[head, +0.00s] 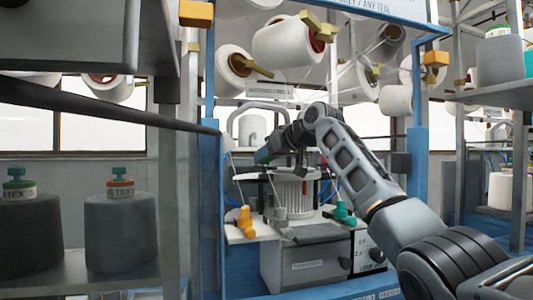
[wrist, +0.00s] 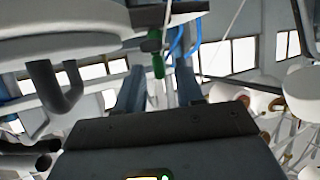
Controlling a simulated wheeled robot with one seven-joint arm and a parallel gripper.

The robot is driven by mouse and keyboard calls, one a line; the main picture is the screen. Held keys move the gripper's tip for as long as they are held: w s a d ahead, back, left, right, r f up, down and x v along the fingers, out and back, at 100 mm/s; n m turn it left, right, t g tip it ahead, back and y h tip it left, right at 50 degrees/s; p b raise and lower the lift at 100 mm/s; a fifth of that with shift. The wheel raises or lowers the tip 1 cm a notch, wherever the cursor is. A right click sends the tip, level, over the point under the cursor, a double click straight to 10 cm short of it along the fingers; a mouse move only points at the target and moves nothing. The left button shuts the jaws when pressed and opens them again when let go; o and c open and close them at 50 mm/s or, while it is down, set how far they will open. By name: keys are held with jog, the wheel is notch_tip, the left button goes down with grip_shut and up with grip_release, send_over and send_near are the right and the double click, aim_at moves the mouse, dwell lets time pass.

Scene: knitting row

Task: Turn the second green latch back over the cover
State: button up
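A white ribbed cylinder (head: 293,193) stands on the knitting machine's white plate, with a round grey top partly hidden behind my arm. A green latch (head: 342,212) sits at the plate's right side. In the wrist view a small green handle (wrist: 158,66) hangs below a large pale round part (wrist: 60,22), probably the cover; I cannot tell which latch it belongs to. My gripper (wrist: 158,85) has its two blue-grey fingers spread, with the green handle showing near their tips. No contact is visible. In the head view my gripper (head: 264,156) reaches left above the cylinder, its tips small and unclear.
Blue frame posts (head: 211,170) flank the machine. Yarn cones (head: 285,45) hang above. Grey cones (head: 121,232) stand on the left shelf. Thin yarns cross near my gripper.

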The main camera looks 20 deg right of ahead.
jog(key=shift+w+a+f, duration=0.25)
jog(key=shift+w+a, duration=0.05)
jog(key=shift+w, duration=0.2)
jog(key=shift+c, duration=0.5)
grip_shut()
